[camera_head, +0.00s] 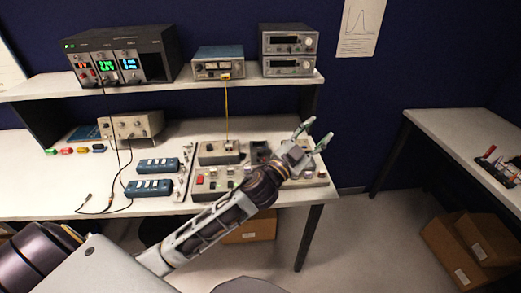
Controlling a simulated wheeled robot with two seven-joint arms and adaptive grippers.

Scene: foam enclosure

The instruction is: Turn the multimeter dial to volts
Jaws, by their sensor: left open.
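I cannot tell for certain which instrument is the multimeter, and no dial setting is readable at this size. A small blue-grey instrument (219,65) with a light front panel stands on the shelf, with a yellow lead hanging from it. A beige box (132,126) with knobs stands on the bench at the left. My left gripper (316,132) is open, its two fingers spread and pointing up and right, above the right end of the bench. It is apart from both instruments and nothing shows between its fingers. My right gripper is not in view.
A black rack (121,57) with lit displays and two stacked grey units (288,51) stand on the shelf (180,87). Blue switch boxes (149,187) and grey panels (209,184) crowd the bench. Another table (455,140) stands right, with cardboard boxes (470,243) below. Floor between is clear.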

